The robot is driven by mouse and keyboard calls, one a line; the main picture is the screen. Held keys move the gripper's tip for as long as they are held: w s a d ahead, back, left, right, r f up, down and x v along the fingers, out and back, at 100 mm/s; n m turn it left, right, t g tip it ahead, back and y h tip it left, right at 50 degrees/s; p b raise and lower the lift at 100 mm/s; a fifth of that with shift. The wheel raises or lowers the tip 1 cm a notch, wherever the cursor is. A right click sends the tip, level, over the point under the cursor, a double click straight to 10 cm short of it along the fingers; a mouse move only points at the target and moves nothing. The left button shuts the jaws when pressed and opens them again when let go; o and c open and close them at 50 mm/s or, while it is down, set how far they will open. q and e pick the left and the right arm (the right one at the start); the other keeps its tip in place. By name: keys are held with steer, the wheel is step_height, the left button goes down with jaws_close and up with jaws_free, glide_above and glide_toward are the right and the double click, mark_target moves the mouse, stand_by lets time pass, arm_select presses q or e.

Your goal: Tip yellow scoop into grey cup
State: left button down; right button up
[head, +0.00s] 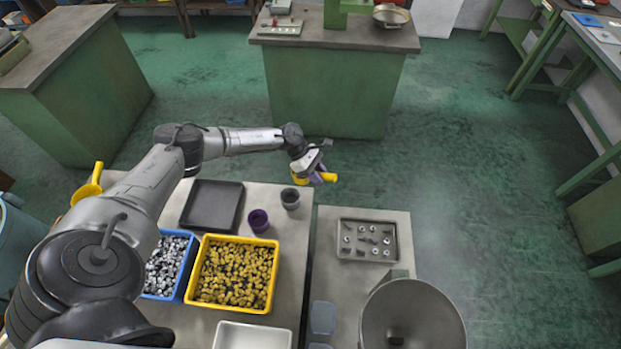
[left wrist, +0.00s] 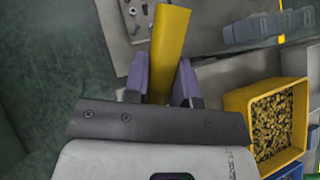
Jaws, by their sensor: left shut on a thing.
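My left gripper (head: 318,174) is shut on the yellow scoop (head: 329,177), held in the air past the far edge of the bench. In the left wrist view the purple fingers (left wrist: 163,85) sit either side of the yellow handle (left wrist: 171,38). The scoop's bowl is mostly hidden by the gripper in the head view, so its contents cannot be told. The grey cup (head: 290,199) stands upright near the bench's far right corner, to the left of and nearer than the gripper. My right gripper is not in view.
A purple cup (head: 259,221) stands beside the grey cup. A dark tray (head: 213,206), a yellow bin of brass parts (head: 236,308) and a blue bin (head: 184,293) share the bench. A tray of small parts (head: 368,258) and large grey bowl (head: 413,312) are to the right.

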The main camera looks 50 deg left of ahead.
mark_target(306, 179)
arm_select(q)
steer(key=shift+s+a+f, duration=0.6)
steer(key=shift+s+a, duration=0.2)
steer(key=shift+s+a+f+m, duration=0.15)
steer(key=shift+m, duration=0.15)
steer(key=shift+s+f+m+t+y+p, duration=0.15)
steer(key=shift+f+m+t+y+p, duration=0.2)
steer(key=shift+f+p, duration=0.2)
steer(key=shift+s+f+m+t+y+p, duration=0.25)
steer(key=shift+f+m+t+p, duration=0.15)
steer(key=shift+t+p, duration=0.35)
steer(key=shift+s+d+f+m+t+y+b, duration=0.45)
steer(key=shift+m+t+b, duration=0.85)
steer(key=shift+b, duration=2.15)
steer(key=shift+s+d+f+m+t+y+b, duration=0.2)
steer(key=shift+s+f+m+t+y+b, duration=0.4)
steer(key=shift+t+b, duration=2.05)
steer(key=shift+s+d+f+m+t+y+b, duration=0.25)
steer(key=shift+f+m+t+b, duration=0.7)
steer(key=shift+b, duration=3.3)
steer(key=shift+s+r, duration=0.15)
steer(key=shift+r, duration=0.15)
